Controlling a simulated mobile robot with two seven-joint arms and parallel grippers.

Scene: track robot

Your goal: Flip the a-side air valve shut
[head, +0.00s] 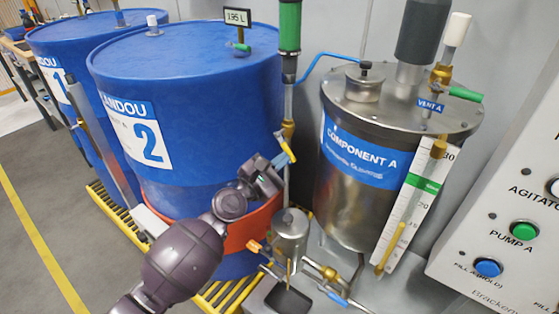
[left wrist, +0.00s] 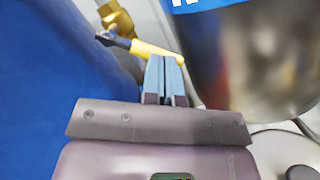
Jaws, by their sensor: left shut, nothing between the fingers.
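A brass valve (head: 288,127) with a yellow lever (head: 289,152) sits on the vertical pipe beside drum 2. No label shows on it, so I cannot tell for certain that it is the a-side air valve. The lever slants down to the right. In the left wrist view the brass body (left wrist: 117,18) is at the top and the yellow lever (left wrist: 152,51) runs right behind the fingertips. My left gripper (head: 279,161) is shut and empty, with its tips (left wrist: 164,60) at the lever; I cannot tell whether they touch it. My right gripper is out of view.
Blue drum 2 (head: 190,90) stands close left of my gripper. The steel Component A tank (head: 345,195) is to the right, with a green-handled VENT A valve (head: 465,94) on top. Below are a small metal canister (head: 290,228) and orange- and blue-handled fittings. A button panel (head: 510,240) is at right.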

